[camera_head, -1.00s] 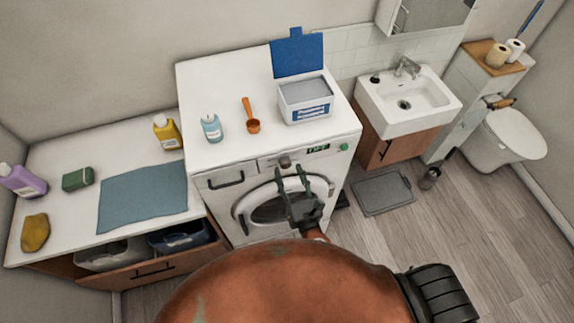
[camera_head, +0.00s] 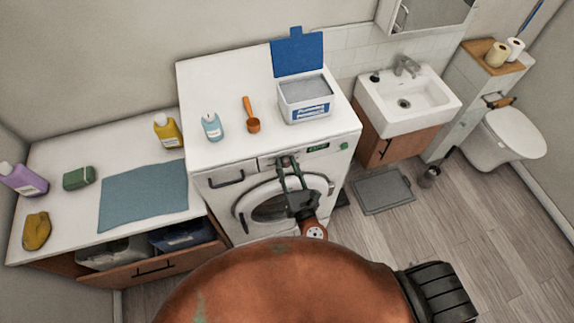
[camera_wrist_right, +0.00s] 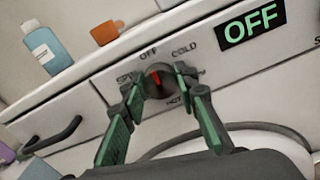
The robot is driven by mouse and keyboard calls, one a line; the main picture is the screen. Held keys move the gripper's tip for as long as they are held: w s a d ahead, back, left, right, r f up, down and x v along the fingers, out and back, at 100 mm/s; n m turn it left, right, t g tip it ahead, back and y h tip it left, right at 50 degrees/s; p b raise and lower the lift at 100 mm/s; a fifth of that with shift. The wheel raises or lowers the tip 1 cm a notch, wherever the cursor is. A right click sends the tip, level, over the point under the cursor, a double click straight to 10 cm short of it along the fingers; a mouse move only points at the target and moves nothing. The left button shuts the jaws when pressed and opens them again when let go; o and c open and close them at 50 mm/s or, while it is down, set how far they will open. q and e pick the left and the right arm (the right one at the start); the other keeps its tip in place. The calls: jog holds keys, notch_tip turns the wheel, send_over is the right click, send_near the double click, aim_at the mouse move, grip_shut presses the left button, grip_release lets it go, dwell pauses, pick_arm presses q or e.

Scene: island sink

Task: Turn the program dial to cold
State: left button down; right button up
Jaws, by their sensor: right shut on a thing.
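The program dial (camera_wrist_right: 157,72) is a dark round knob with a red pointer on the washing machine's (camera_head: 215,85) front panel. In the right wrist view, the pointer is up near the OFF label, with COLD to its upper right, HOT below and a partly hidden label at left. The green display (camera_wrist_right: 250,24) reads OFF. My right gripper (camera_wrist_right: 160,82) is shut on the dial, one finger on each side, hiding part of its rim. In the head view my right gripper (camera_head: 288,169) reaches up to the panel from below. My left gripper is not in view.
The detergent drawer handle (camera_head: 227,180) is left of the dial and the round door (camera_head: 322,185) below. On top stand a blue bottle (camera_head: 212,128), an orange scoop (camera_head: 252,122) and an open powder box (camera_head: 304,112). A sink (camera_head: 425,105) is at right.

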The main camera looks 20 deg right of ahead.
jog(key=c, duration=0.3)
jog(key=shift+m, duration=0.4)
jog(key=m+b, duration=0.2)
jog(key=m, duration=0.2)
jog(key=m+b, duration=0.1)
jog(key=m, duration=0.3)
jog(key=shift+f+b, duration=0.1)
jog(key=shift+b, duration=0.3)
jog(key=shift+d+m+b, duration=0.1)
jog(key=shift+m+b, duration=0.4)
jog(key=shift+m, duration=1)
jog(key=o, duration=1.2)
jog(key=shift+c, duration=0.2)
